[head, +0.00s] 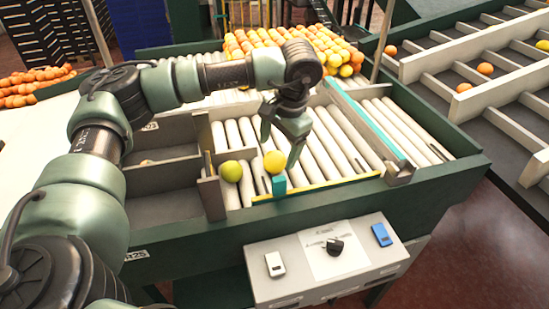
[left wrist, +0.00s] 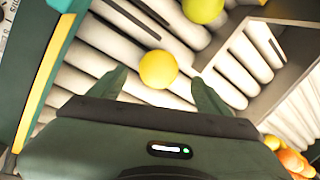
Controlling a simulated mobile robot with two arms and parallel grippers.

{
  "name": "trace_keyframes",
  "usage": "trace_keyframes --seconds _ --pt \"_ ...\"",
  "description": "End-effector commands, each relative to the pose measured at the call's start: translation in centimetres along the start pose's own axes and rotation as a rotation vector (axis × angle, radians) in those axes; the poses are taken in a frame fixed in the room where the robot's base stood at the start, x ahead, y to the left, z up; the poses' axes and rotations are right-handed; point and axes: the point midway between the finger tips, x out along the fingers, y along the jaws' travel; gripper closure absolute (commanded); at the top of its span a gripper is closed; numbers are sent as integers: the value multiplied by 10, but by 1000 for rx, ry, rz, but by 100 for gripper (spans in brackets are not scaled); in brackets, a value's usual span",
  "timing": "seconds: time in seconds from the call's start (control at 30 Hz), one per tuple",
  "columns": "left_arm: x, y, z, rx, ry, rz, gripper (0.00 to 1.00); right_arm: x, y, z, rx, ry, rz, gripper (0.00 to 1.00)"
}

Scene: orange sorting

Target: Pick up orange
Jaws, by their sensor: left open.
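An orange with a yellow-orange skin (head: 275,162) lies on the white rollers near the front yellow rail. A yellow-green fruit (head: 231,171) lies to its left, close to a wooden divider. My left gripper (head: 279,153) is open above the rollers, with its fingers pointing down close to the orange. In the left wrist view the orange (left wrist: 158,70) shows just beyond and between the two open fingertips (left wrist: 160,85), and nothing is held. The yellow-green fruit (left wrist: 203,9) is at the top edge there. My right gripper is not in view.
A heap of oranges (head: 290,45) sits at the back of the roller table. A teal-topped divider (head: 365,120) stands right of the gripper. Empty grey bins (head: 165,185) are to the left. A control box (head: 325,260) is at the front.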

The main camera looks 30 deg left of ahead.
Motion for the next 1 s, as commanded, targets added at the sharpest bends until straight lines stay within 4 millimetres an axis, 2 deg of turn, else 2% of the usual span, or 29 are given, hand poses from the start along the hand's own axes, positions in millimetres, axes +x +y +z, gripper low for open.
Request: trace_keyframes --seconds 0.03,0.07,0.23,0.5,0.7,0.77,1.0 --pt "4 0 4 0 -7 1 22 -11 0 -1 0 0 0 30" --pt "8 1 5 0 -6 0 22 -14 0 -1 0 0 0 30" --pt "31 2 4 -2 -3 0 22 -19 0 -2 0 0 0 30" --pt "36 2 4 -2 -1 0 22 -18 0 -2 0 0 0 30" --pt "36 2 4 -2 -1 0 78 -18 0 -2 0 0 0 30" --pt "35 2 4 -2 -1 0 92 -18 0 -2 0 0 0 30" --pt "35 2 3 -2 0 0 92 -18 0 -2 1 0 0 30"
